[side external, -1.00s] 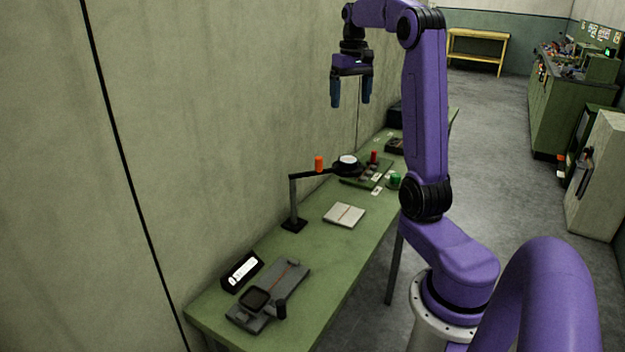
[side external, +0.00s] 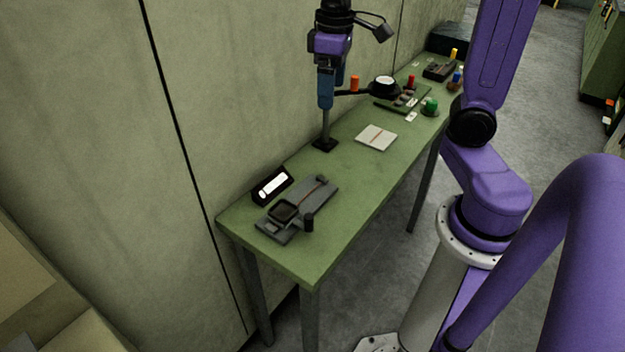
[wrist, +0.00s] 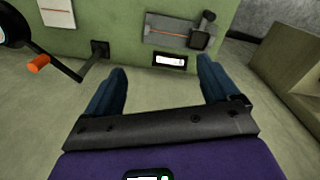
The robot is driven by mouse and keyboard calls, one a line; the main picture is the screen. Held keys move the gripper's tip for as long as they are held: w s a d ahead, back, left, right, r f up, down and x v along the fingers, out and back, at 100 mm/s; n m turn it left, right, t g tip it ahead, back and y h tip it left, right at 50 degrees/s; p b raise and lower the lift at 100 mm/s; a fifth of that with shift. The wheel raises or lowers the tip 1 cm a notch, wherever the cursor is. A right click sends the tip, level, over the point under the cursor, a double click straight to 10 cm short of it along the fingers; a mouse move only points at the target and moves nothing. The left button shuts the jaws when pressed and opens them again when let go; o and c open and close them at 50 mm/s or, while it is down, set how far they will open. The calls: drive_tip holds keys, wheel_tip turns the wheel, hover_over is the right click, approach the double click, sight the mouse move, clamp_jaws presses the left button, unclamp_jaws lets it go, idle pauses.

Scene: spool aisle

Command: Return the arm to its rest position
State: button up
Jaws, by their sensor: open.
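My gripper (side external: 326,98) hangs above the green bench with its blue fingers pointing down. In the side view one finger largely covers the other, and they overlap the post of the black stand (side external: 324,143). In the wrist view my gripper (wrist: 163,74) has its two blue fingers wide apart with nothing between them. It is empty and appears clear of the bench (side external: 352,176).
A grey device (side external: 311,200) and a black box with a lit white panel (side external: 272,186) sit at the bench's near end. A pale square plate (side external: 376,137) lies mid-bench. The stand's arm carries an orange knob (side external: 354,83). A wall runs along the left.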

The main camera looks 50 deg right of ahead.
drive_tip(key=s+a+f+n, duration=0.3)
drive_tip(key=s+n, duration=0.1)
drive_tip(key=s, duration=0.5)
drive_tip(key=s+a+f+n, duration=0.3)
drive_tip(key=s+a+n, duration=0.1)
drive_tip(key=s, duration=0.5)
drive_tip(key=shift+s+f, duration=0.25)
drive_tip(key=shift+f, duration=0.15)
